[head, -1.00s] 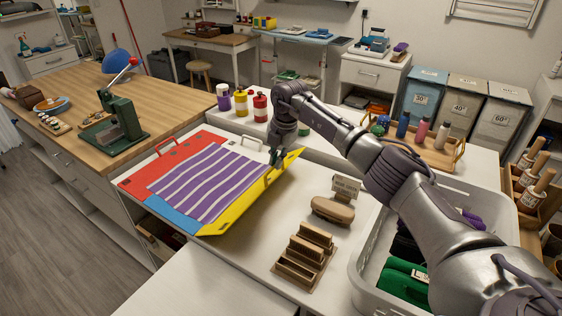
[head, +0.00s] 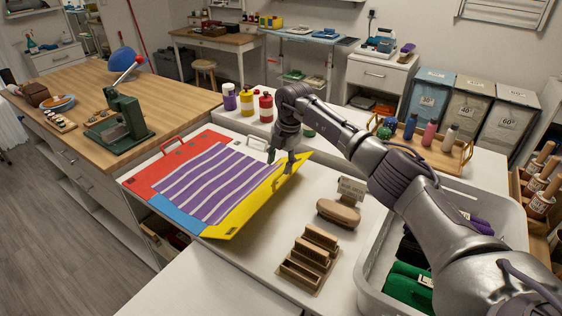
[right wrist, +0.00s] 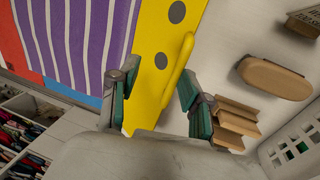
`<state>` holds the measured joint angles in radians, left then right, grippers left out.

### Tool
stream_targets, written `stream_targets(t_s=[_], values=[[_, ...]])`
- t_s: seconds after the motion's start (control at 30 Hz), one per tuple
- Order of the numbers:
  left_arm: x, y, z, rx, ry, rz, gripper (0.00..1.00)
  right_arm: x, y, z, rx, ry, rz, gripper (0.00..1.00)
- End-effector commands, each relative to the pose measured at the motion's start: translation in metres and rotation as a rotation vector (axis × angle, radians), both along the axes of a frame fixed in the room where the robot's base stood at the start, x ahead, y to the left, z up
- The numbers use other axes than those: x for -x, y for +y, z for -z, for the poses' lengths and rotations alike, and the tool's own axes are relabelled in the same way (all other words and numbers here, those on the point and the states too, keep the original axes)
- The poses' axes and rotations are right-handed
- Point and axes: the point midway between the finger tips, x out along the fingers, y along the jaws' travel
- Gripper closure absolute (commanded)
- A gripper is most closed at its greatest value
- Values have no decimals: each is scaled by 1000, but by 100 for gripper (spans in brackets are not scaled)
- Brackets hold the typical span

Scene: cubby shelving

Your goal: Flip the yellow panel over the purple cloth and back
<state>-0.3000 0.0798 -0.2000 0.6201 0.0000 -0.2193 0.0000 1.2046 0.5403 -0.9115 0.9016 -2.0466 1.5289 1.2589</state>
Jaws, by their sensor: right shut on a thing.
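The yellow panel (head: 258,198) is the right-hand flap of a colored board on the white counter, its outer edge appearing slightly raised. The purple and white striped cloth (head: 205,182) lies flat on the board, left of the yellow panel, uncovered. A red panel (head: 158,170) is at the board's far left and a blue panel (head: 182,216) at its front. My right gripper (head: 281,162) is at the yellow panel's outer side, shut on it at its yellow handle (right wrist: 181,66), which shows between the fingers in the right wrist view. My left gripper is out of view.
A wooden brush (head: 338,212) and a wooden slotted holder (head: 309,255) stand on the counter right of the board. A grey basket (head: 372,262) is farther right. Paint bottles (head: 247,104) stand behind the board. The counter's front is clear.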

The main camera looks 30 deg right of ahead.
Motion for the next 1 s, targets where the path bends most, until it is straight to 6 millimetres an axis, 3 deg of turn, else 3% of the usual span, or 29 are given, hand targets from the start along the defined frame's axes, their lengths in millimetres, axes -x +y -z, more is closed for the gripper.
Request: stream_targets(t_s=[0.17, 0.6, 0.8, 1.0], values=[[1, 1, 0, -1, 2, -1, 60, 2, 3, -12, -7, -4, -7, 64], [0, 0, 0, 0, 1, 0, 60, 19, -11, -99, -3, -5, -1, 64], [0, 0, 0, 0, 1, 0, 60, 23, -13, -117, -2, -4, -2, 64], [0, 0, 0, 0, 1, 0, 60, 24, -13, -119, -1, -3, -1, 64]])
